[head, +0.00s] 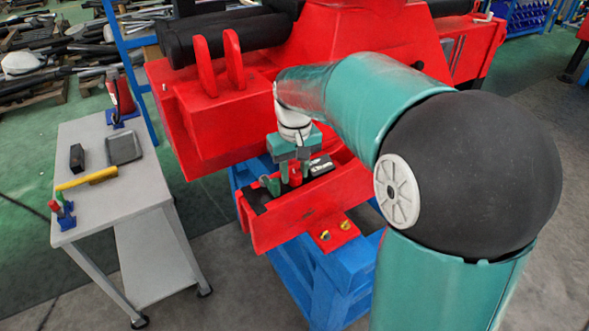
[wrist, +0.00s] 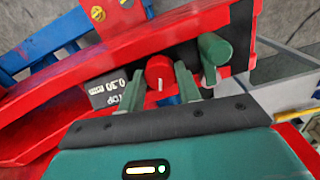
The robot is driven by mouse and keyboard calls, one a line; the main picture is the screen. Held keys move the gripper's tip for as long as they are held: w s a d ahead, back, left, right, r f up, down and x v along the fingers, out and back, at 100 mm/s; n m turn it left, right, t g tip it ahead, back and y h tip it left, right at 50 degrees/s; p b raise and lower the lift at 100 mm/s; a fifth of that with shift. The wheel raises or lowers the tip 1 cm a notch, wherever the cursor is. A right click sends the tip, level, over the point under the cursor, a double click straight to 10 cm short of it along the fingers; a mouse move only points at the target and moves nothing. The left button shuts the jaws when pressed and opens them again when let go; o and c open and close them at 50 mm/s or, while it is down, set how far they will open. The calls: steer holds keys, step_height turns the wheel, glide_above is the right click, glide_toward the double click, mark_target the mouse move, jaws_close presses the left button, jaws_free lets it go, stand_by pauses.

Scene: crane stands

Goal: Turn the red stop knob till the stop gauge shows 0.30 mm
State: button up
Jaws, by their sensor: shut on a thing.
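The red stop knob (head: 295,178) stands in the dark recess of the red trough under the machine. In the wrist view the knob (wrist: 159,71) has a white mark on its face. My gripper (head: 294,170) points down over it, with one finger on each side, shut on the knob. The fingers also show in the wrist view (wrist: 160,90). In the head view the gauge (head: 319,165) is too small to read.
A green lever (wrist: 214,50) stands close beside the knob, on the side away from the gauge. The red trough wall (head: 300,217) runs in front. A grey table (head: 140,185) at left holds a yellow-handled tool (head: 86,180), a dark tray (head: 124,148) and a black block (head: 77,157).

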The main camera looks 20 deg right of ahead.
steer(key=shift+r, duration=0.1)
steer(key=o, duration=1)
steer(key=shift+c, duration=0.2)
